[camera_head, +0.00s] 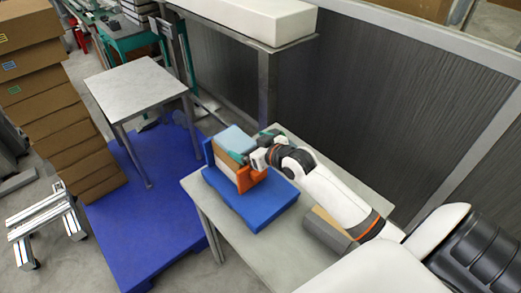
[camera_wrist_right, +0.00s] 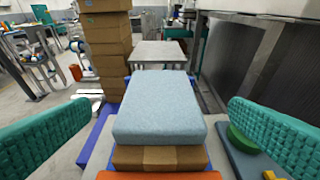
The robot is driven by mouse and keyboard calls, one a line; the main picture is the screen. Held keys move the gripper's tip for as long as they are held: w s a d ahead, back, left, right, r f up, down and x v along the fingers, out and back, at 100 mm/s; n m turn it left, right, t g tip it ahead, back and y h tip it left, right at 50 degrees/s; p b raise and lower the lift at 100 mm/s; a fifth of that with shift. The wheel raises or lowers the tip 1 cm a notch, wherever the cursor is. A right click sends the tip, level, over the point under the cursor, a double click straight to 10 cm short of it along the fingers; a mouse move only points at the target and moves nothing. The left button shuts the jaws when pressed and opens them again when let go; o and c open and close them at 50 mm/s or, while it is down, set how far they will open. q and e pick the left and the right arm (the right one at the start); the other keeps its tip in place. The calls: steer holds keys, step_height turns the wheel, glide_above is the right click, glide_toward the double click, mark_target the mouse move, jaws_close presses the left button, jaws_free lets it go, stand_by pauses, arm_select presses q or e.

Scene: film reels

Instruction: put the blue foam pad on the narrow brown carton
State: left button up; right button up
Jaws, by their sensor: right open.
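The light blue foam pad (camera_head: 235,139) lies flat on top of the brown carton (camera_head: 226,163). My left gripper is not in view.
A grey table (camera_head: 290,245) carries the base. A brown and grey block (camera_head: 328,230) lies beside my right arm. An empty small table (camera_head: 135,86) stands beyond, by a stack of brown boxes (camera_head: 60,110). A dark panel (camera_head: 350,100) rises behind the table.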

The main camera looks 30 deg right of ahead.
steer(key=v, duration=0.5)
steer(key=shift+s+b, duration=0.1)
steer(key=shift+b, duration=0.2)
